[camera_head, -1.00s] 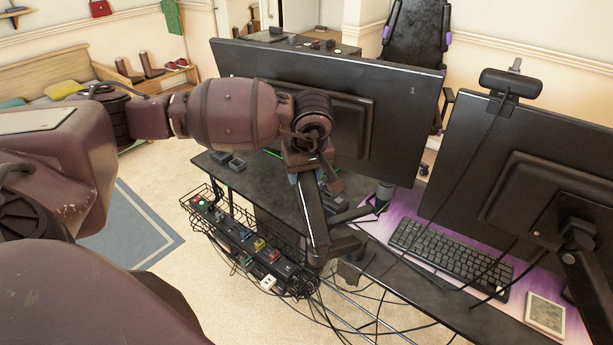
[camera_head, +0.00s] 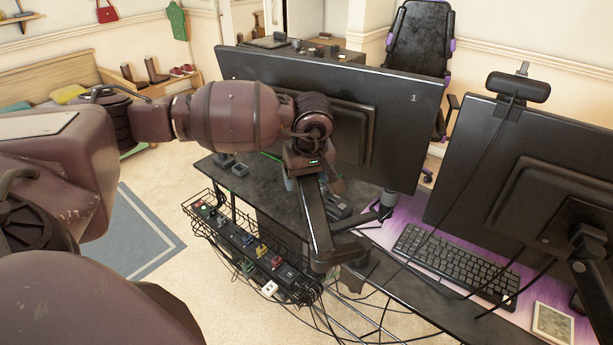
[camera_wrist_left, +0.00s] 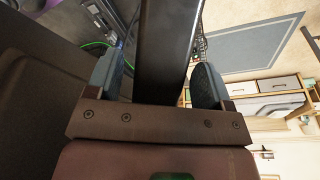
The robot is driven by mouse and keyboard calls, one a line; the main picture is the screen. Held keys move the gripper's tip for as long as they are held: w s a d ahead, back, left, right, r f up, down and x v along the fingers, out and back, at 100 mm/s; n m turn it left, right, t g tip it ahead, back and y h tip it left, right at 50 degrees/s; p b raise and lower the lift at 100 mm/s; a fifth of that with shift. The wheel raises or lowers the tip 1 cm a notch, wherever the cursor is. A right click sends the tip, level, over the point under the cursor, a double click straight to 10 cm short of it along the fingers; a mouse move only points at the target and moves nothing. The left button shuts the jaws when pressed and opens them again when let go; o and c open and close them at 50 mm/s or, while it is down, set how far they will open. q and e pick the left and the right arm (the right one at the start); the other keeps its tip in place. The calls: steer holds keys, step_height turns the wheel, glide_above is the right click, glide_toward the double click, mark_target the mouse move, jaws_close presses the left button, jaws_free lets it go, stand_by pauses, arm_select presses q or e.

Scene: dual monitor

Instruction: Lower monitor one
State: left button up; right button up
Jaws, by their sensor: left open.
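Monitor one (camera_head: 398,110), a black screen seen from behind with a small "1" on its back, is held over the desk by a black jointed monitor arm (camera_head: 316,222). My left gripper (camera_head: 312,187) is behind the monitor, with one finger on each side of the arm's upper link. In the left wrist view, the gripper (camera_wrist_left: 160,80) has its blue-grey pads apart, with the dark link (camera_wrist_left: 168,45) between them. Gaps show beside the link, so the jaws are open around it. The mount behind monitor one is partly hidden by my left wrist. My right gripper is not visible.
A second monitor (camera_head: 535,160) with a webcam (camera_head: 518,87) stands at the right. A keyboard (camera_head: 455,262) lies on the purple mat. A wire cable tray (camera_head: 250,250) and loose cables hang below the desk edge (camera_head: 430,300). An office chair (camera_head: 417,45) stands behind.

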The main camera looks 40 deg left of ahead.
mark_target(311, 187)
arm_select(q)
steer(key=v, duration=1)
steer(key=shift+r+b, duration=0.35)
steer(key=shift+s+d+f, duration=0.1)
steer(key=shift+d, duration=0.05)
